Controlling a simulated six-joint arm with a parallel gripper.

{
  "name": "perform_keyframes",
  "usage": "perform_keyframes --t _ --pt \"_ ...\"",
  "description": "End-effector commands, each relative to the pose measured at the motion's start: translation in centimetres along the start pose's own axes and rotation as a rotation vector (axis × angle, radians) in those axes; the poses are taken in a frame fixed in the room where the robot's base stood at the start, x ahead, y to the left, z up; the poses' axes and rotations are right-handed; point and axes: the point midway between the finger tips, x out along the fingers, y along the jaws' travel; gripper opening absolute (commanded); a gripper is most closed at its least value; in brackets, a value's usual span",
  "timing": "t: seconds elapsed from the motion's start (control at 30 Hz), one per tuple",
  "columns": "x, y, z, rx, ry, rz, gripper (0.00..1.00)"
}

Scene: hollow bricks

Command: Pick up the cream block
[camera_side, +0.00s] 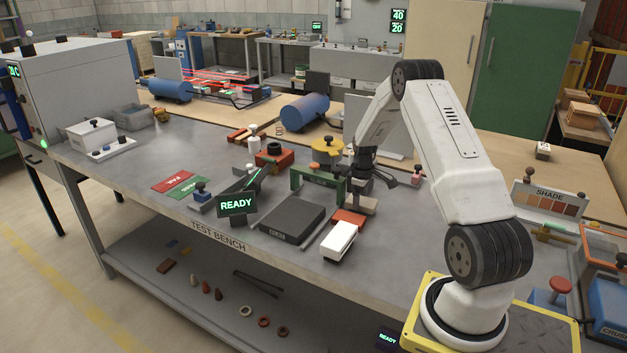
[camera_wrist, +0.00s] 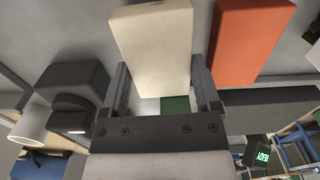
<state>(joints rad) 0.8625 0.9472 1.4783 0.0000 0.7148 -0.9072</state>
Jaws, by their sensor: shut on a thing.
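The cream block (camera_wrist: 152,45) sits between the two fingers of my gripper (camera_wrist: 162,90) in the wrist view, its sides against them. My gripper is shut on it. In the side view my gripper (camera_side: 361,182) points down over the bench, and the block (camera_side: 364,203) shows small and shaded below it, partly hidden by the fingers. I cannot tell whether its underside touches the bench.
An orange-red block (camera_side: 348,217) lies close beside it and also shows in the wrist view (camera_wrist: 245,42). A white box (camera_side: 339,241) is nearer the bench's front edge. A dark flat plate (camera_side: 291,222) and green frame (camera_side: 305,181) stand left. A yellow round piece (camera_side: 326,145) is behind.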

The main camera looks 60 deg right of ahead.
Motion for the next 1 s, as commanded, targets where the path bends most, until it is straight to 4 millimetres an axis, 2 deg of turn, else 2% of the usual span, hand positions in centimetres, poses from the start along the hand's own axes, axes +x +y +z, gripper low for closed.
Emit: perform_keyframes --t 0.13,0.43,0.7,1.0 --pt "-1.9 0.1 0.0 0.000 0.002 0.002 0.08" --pt "-4.9 -1.7 1.8 0.000 0.001 0.001 0.08" --pt "-8.1 -3.8 4.0 0.001 0.001 0.001 0.08" --pt "-10.0 -6.9 7.2 0.001 0.001 0.001 0.08"
